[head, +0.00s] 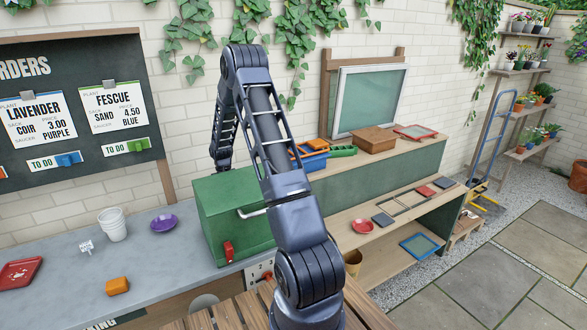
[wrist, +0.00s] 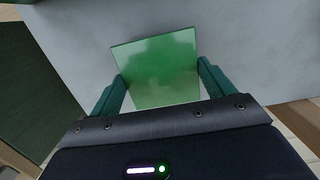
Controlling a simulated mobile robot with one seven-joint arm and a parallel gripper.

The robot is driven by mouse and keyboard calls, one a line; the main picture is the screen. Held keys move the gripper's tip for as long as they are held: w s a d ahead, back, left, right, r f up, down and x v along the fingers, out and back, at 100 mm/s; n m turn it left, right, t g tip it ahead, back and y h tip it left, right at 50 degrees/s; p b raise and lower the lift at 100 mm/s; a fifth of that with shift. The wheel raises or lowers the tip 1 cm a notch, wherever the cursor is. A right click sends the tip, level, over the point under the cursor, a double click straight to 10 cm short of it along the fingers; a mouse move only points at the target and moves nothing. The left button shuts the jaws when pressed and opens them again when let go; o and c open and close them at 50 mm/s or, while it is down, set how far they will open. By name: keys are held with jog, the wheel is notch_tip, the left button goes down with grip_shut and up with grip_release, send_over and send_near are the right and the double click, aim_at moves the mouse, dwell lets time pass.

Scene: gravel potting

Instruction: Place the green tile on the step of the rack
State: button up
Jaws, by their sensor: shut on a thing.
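The green tile (wrist: 155,62) is a flat, shiny square in the wrist view. My gripper (wrist: 161,72) is shut on it, with one teal finger at each side edge. The tile is over a plain grey surface; I cannot tell the gap. In the head view my gripper and the tile are hidden behind my arm and the green box. A slotted wooden frame (head: 407,204), possibly the rack, lies on the bench at right, with a dark grey tile (head: 383,219) and a red tile (head: 426,191) by it. I cannot make out its step.
The green box (head: 232,216) with a red latch stands on the grey counter (head: 165,250). A brown box (head: 374,140) and blue bin (head: 313,160) sit on the upper ledge.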

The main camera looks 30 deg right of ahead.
notch_tip(320, 180, up, 26)
jog(key=r, duration=0.1)
jog(key=w+d, duration=0.2)
jog(key=d, duration=2)
send_over(371, 213)
jog(key=f, duration=0.1)
notch_tip(371, 213, down, 46)
jog(key=shift+w+r, duration=0.1)
jog(key=o, duration=1)
